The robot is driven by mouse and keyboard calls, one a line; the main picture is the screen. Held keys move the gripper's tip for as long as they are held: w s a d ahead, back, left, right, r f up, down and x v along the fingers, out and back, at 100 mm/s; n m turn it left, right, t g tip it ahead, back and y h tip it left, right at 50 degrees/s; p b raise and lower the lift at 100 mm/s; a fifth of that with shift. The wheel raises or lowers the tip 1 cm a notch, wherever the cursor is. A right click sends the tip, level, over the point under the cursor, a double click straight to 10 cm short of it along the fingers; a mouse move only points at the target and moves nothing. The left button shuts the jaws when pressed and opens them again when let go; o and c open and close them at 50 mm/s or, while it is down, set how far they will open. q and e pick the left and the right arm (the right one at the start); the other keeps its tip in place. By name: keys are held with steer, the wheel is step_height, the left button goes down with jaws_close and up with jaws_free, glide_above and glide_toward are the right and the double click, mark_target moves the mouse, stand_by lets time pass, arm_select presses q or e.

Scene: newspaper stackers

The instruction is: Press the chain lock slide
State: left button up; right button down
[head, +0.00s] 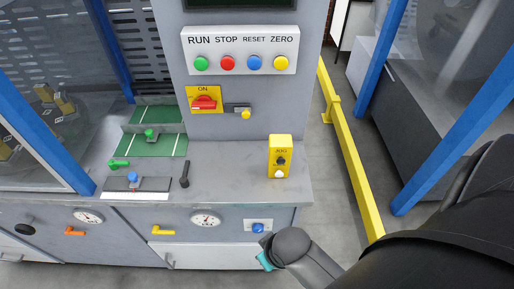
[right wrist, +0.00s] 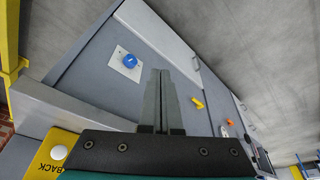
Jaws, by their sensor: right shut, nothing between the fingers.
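No part carries a readable chain lock label, so I cannot tell for sure which one is the chain lock slide. A blue knob on a white plate (head: 258,227) is on the machine's front face, at its right end; it also shows in the right wrist view (right wrist: 129,61). My right gripper (right wrist: 161,76) is shut and empty, its fingertips in front of the front face. In the wrist view the blue knob appears left of the fingertips, apart from them. In the head view my right arm covers the gripper's fingers. My left gripper is not in view.
A yellow JOG box (head: 280,157) stands on the ledge above. A grey slide with a yellow knob (head: 241,111) is beside the red ON switch (head: 204,103). A yellow lever (head: 163,230) and a gauge (head: 205,219) are further left. A yellow rail (head: 347,150) runs along the right.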

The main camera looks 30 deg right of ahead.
steer(key=w+d+r+m+t+p, duration=0.2)
steer(key=w+r+p, duration=0.1)
steer(key=r, duration=0.7)
steer(key=w+d+r+m+t, duration=0.3)
steer(key=w+d+r+m, duration=0.1)
steer(key=d, duration=0.1)
steer(key=w+d+r+m+t, duration=0.3)
steer(key=w+d+r+m, duration=0.1)
steer(key=w+d+m, duration=0.1)
steer(key=w+d+r+m+t+h+p, duration=0.1)
steer(key=w+d+r+m+t, duration=0.2)
steer(key=w+d+r+m, duration=0.1)
steer(key=shift+w+d+r+m, duration=0.15)
steer(key=shift+w+d+m, duration=0.15)
steer(key=shift+d+m, duration=0.3)
steer(key=shift+w, duration=0.1)
glide_toward(248, 110)
steer(key=w+d, duration=0.1)
steer(key=d, duration=0.2)
steer(key=w+a, duration=0.1)
steer(key=w+a+f, duration=0.1)
steer(key=shift+w+b, duration=0.3)
steer(key=shift+b, duration=0.05)
steer(key=shift+w+a+f, duration=0.2)
steer(key=shift+w+a, duration=0.1)
steer(key=shift+a, duration=0.05)
